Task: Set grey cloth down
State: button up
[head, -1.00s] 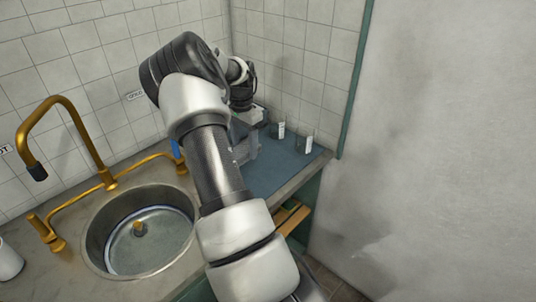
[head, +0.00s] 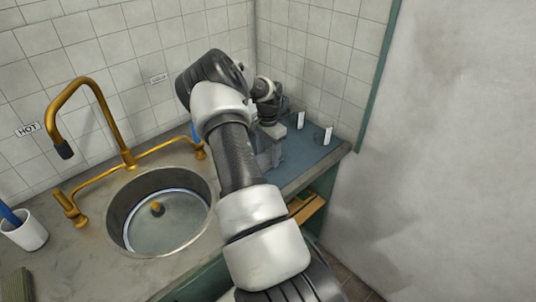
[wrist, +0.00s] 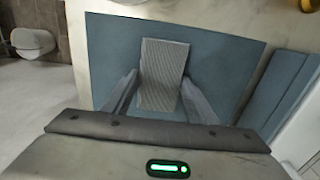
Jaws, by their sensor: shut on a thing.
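The grey cloth (wrist: 163,72) is a ribbed, folded rectangle between the two fingers of my gripper (wrist: 160,98) in the wrist view. My gripper is shut on it, and the cloth is over a blue mat (wrist: 225,58). Whether the cloth touches the mat is unclear. In the head view my gripper (head: 270,150) is low over the blue mat (head: 305,155) on the counter, right of the sink, and my arm hides much of this area. I cannot clearly tell cloth from fingers there.
Two clear containers with white labels stand at the mat's back right, the nearer one (head: 325,136) close to the counter edge. A sink (head: 160,215) with a brass tap (head: 105,110) lies left. A white cup (head: 27,235) stands at far left. Tiled walls close the corner.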

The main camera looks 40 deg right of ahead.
jog(key=shift+f, duration=0.15)
jog(key=o, duration=0.9)
